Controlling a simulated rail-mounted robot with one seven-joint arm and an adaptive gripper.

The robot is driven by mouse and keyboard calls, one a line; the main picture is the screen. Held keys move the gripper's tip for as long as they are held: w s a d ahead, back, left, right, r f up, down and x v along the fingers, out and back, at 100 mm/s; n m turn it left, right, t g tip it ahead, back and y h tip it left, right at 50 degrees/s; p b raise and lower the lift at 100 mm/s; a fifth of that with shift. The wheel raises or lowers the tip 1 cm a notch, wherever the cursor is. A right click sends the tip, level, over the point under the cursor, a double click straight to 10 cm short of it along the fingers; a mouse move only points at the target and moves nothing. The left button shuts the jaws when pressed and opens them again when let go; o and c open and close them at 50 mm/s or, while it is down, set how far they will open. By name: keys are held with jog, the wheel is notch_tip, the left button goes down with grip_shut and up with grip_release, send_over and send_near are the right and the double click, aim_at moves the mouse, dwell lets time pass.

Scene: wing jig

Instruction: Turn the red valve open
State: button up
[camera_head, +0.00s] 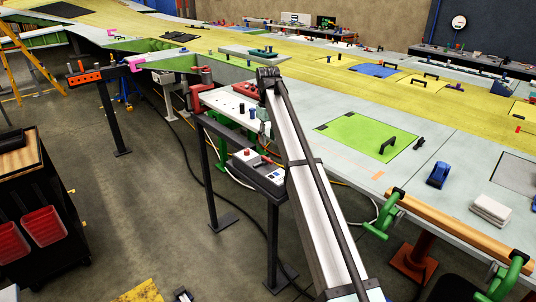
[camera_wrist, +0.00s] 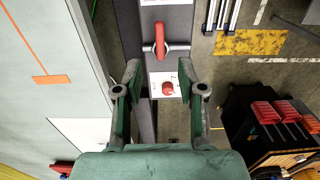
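The red valve (camera_wrist: 160,40) is a lever handle on a grey panel (camera_wrist: 178,16), at the top centre of the wrist view. Its long side runs nearly up and down in that view. My gripper (camera_wrist: 159,68) is open and empty, with its two green-grey fingers apart and the valve beyond their tips, roughly between them. No contact shows. In the head view, the panel is on a grey stand (camera_head: 262,172), with my gripper (camera_head: 262,122) above it. The valve handle is hard to make out there.
A red push button (camera_wrist: 168,88) on a white plate sits close to the valve, between the fingers in the wrist view. The large wing table (camera_head: 440,140) lies beside the stand. A dark cart with red bins (camera_head: 42,225) stands at left. Cables run near the stand.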

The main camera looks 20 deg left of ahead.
aim_at(268, 158)
notch_tip(268, 158, down, 9)
jog(key=shift+r+p, duration=0.1)
jog(key=shift+p, duration=0.85)
grip_shut()
